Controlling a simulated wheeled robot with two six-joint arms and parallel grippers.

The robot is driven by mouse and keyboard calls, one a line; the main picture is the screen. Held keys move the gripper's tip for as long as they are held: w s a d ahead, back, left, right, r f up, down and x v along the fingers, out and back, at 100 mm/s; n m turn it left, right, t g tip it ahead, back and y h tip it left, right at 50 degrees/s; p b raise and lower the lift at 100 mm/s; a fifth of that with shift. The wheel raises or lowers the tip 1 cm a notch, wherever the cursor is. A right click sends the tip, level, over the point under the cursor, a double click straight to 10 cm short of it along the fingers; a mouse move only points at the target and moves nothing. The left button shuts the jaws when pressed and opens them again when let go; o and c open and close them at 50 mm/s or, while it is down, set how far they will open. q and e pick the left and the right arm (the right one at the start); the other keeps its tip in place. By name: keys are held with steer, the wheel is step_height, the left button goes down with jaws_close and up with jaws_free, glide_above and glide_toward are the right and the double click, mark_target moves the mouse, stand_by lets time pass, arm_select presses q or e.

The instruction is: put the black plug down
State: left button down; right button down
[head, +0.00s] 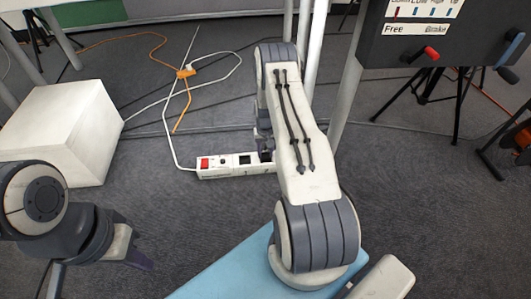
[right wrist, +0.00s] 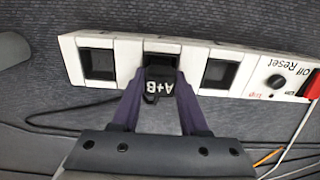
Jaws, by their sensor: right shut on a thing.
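The black plug (right wrist: 162,88), marked "A+B", sits between the two purple fingers of my right gripper (right wrist: 160,92), which is shut on it. The plug's front end is at the middle socket of the white power strip (right wrist: 125,58); I cannot tell whether it is seated in the socket. In the head view the power strip (head: 222,172) lies on the floor, and my right arm hides most of the right gripper (head: 265,150) and the plug. My left gripper (head: 138,258) is at the lower left, away from the strip; its finger gap is unclear.
A white box (head: 62,135) stands at the left. A blue surface (head: 225,275) is in front. A dark panel with levers (head: 425,35) stands at the upper right.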

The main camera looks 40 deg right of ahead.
mark_target(265, 152)
steer(key=shift+f, duration=0.2)
steer(key=shift+c, duration=2.1)
jaws_free()
steer(key=shift+r, duration=0.15)
step_height(265, 152, up, 12)
steer(key=p, duration=0.8)
steer(key=shift+s+a, duration=0.1)
